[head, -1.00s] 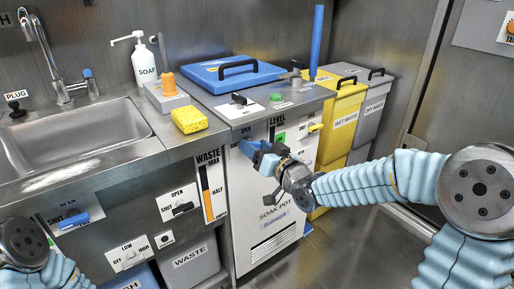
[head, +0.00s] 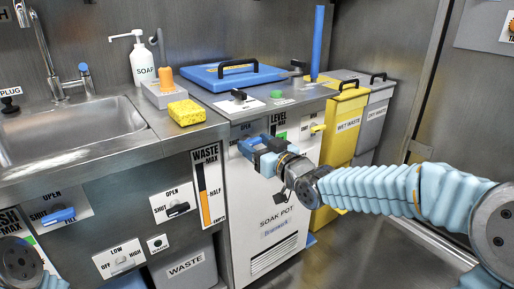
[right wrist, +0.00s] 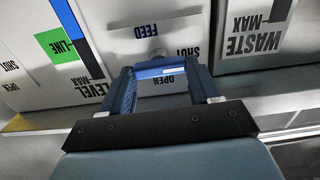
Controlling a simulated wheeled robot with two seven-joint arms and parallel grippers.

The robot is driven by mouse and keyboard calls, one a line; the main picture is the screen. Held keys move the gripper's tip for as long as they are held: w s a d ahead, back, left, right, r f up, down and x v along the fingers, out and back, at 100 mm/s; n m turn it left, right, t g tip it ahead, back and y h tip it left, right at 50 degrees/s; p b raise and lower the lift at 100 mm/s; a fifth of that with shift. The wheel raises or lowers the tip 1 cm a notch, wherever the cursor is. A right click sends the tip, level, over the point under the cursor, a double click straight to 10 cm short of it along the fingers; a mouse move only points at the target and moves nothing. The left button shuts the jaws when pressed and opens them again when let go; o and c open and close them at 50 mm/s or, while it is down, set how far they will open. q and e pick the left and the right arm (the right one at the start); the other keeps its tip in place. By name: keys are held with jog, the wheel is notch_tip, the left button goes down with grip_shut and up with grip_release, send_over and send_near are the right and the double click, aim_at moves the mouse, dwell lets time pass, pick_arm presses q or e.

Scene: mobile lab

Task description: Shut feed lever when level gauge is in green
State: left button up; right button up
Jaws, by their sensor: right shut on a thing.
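The blue feed lever (right wrist: 160,70) sits between the fingers of my right gripper (right wrist: 162,82) in the right wrist view. The gripper is shut on it. In the head view my right gripper (head: 254,150) is at the upper front of the soap pot cabinet (head: 275,190) and hides most of the lever. The FEED, SHUT and OPEN print appears upside down in the wrist view. The level gauge (right wrist: 85,52), beside the lever, has a green LINE band (right wrist: 59,45) and a blue and dark strip. The gauge (head: 279,126) is partly hidden in the head view. My left gripper is out of view.
A waste gauge (head: 207,190) with an orange fill is on the panel left of the cabinet. Other levers sit below the sink (head: 75,130). A yellow sponge (head: 186,112) lies on the counter. A yellow bin (head: 341,145) stands to the right. Floor is open at lower right.

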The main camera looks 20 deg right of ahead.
jog(key=o, duration=1.1)
jog(key=shift+c, duration=0.2)
jog(key=v, duration=1.4)
jog(key=shift+p, duration=0.35)
